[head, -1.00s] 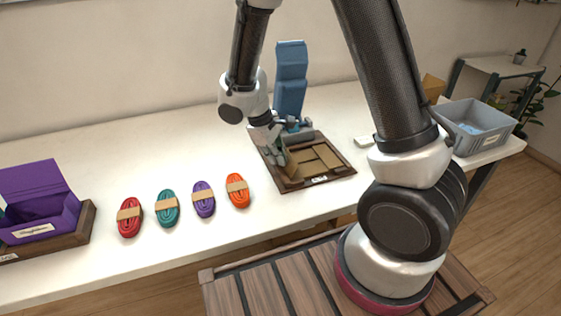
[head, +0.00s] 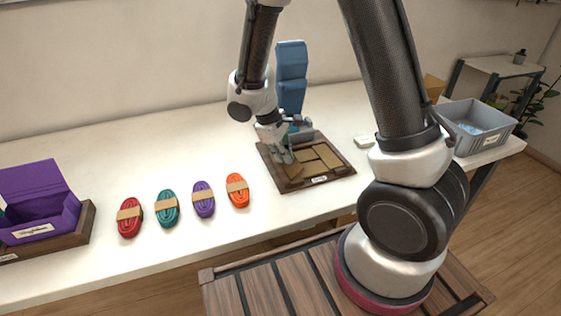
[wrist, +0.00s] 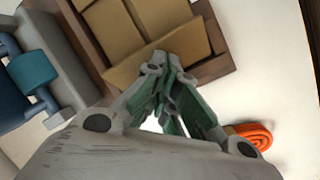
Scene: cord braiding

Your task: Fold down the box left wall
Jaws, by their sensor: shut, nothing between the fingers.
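A flat brown cardboard box (head: 309,152) lies in a dark wooden tray (head: 343,174) on the table. Its left wall (head: 292,171) lies low and nearly flat over the left side of the box. My gripper (head: 287,158) is shut and empty, with its fingertips at this left wall. In the wrist view, my gripper's fingertips (wrist: 166,68) are against or just above the wall's panel (wrist: 140,69); I cannot tell whether they touch. Part of the box's back left is hidden behind my gripper.
A blue upright device (head: 291,75) stands just behind the tray. Red (head: 130,217), teal (head: 167,208), purple (head: 203,199) and orange (head: 237,190) cord bundles lie left of it. A purple box (head: 40,195) is far left, a grey bin (head: 475,130) right.

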